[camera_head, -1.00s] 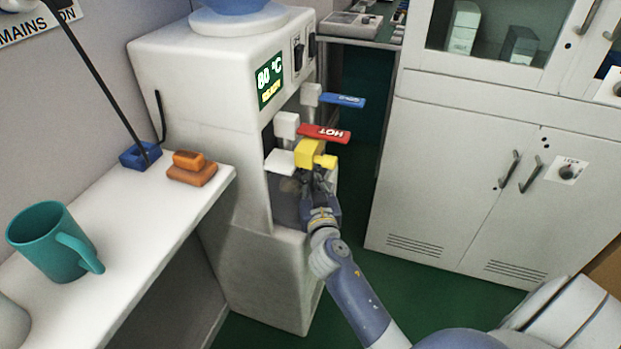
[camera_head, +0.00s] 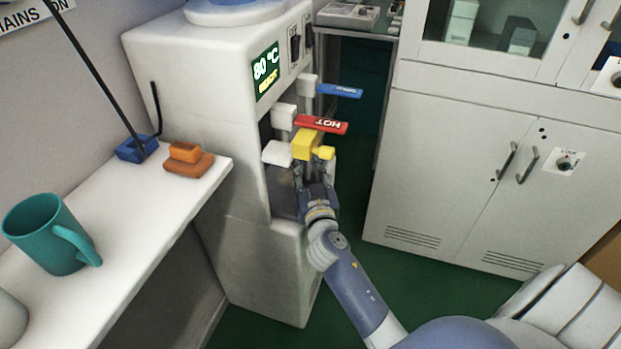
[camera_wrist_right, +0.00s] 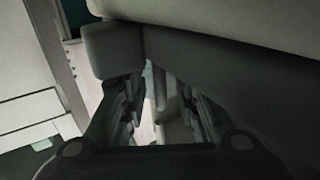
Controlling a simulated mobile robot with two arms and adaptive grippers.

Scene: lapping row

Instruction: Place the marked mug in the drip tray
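A teal mug (camera_head: 48,235) stands upright on the white shelf at the left, its handle towards the right; no mark is readable on it. The white water dispenser (camera_head: 200,110) has a recess under its taps. My right gripper (camera_head: 313,177) is at the mouth of this recess, just below a yellow block (camera_head: 306,144). In the right wrist view the right gripper's fingers (camera_wrist_right: 163,105) stand apart with a pale gap between them and no mug visible there. The drip tray cannot be made out clearly; the right gripper and wrist cover part of the recess. My left gripper is out of view.
A red HOT lever (camera_head: 321,124) and a blue lever (camera_head: 339,91) stick out above the yellow block. Orange blocks (camera_head: 188,161) and a blue holder (camera_head: 136,149) sit on the shelf (camera_head: 128,245). A white cabinet (camera_head: 440,170) stands right; green floor lies between.

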